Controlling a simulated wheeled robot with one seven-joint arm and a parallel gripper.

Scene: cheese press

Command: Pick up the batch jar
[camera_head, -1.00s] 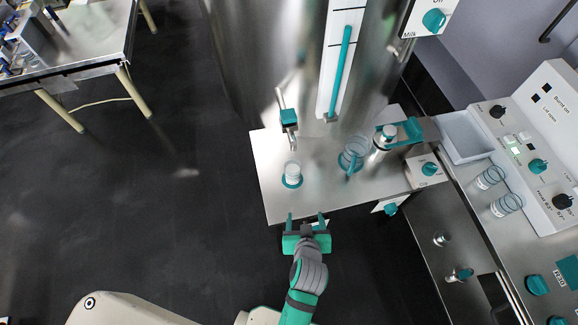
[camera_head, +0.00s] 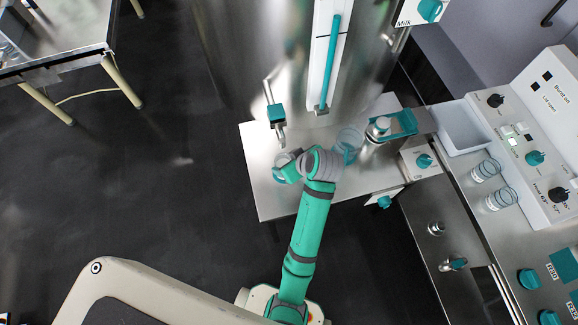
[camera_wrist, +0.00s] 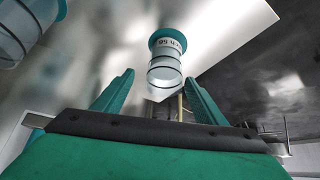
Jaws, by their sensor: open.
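A small clear jar (camera_wrist: 165,72) with a printed label and a teal disc at one end shows in the wrist view, ahead of my fingers and in line with the space between them. In the head view this jar (camera_head: 283,160) stands on the steel bench, mostly hidden by my wrist. My gripper (camera_wrist: 156,84) is open and empty. Its two teal fingers point towards the jar, and I see no contact. In the head view my gripper (camera_head: 286,173) is partly hidden by my wrist.
A larger clear jug (camera_head: 350,143) with a teal handle stands just right of my wrist; part of a clear vessel (camera_wrist: 22,30) fills the wrist view's upper left. A teal-handled tap (camera_head: 277,115) stands behind the jar. The bench's left part (camera_head: 262,195) is clear.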

